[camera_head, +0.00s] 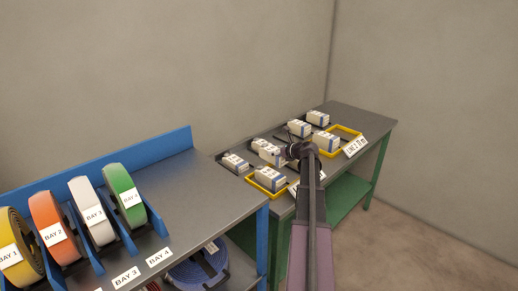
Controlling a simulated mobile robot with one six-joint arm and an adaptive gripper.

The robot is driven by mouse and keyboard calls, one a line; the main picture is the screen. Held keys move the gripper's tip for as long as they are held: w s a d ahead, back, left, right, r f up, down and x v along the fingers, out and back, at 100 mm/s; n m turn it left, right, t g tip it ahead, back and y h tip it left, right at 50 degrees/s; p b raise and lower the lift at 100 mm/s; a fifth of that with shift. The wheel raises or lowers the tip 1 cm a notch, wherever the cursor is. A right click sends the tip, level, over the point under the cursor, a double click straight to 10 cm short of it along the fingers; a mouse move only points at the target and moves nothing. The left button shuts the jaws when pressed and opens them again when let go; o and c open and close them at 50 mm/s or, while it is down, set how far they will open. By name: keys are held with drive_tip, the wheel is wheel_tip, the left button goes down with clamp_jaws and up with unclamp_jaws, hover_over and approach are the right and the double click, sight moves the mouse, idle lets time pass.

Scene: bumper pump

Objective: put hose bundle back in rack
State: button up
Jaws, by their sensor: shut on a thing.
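My gripper (289,151) is over the middle of the green-framed table, its fingers small and dark in this view. It is shut on a white bundle with a blue band (268,152), just left of it; the arm and fingers hide part of the contact. Similar white bundles (236,163) lie around it on the tabletop. One bundle (270,179) sits in the near yellow frame and another (326,141) is at the far yellow frame (347,131). The blue rack (110,160) at left holds yellow, orange, white and green coils in labelled bays.
A blue coil (198,268) lies on a lower level below the blue-framed table's front edge. The dark tabletop (205,190) right of the coils is bare. A gap separates the two tables. Walls stand behind and at right.

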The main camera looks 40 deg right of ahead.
drive_tip(key=w, duration=0.4)
drive_tip(key=w+a+f+b, duration=0.1)
drive_tip(key=w, duration=0.4)
drive_tip(key=w+a, duration=0.1)
drive_tip(key=w, duration=0.4)
drive_tip(key=shift+w+f, duration=0.2)
drive_tip(key=shift+f+b, duration=1.8)
drive_tip(key=shift+b, duration=0.1)
drive_tip(key=shift+f, duration=0.1)
drive_tip(key=o, duration=1.1)
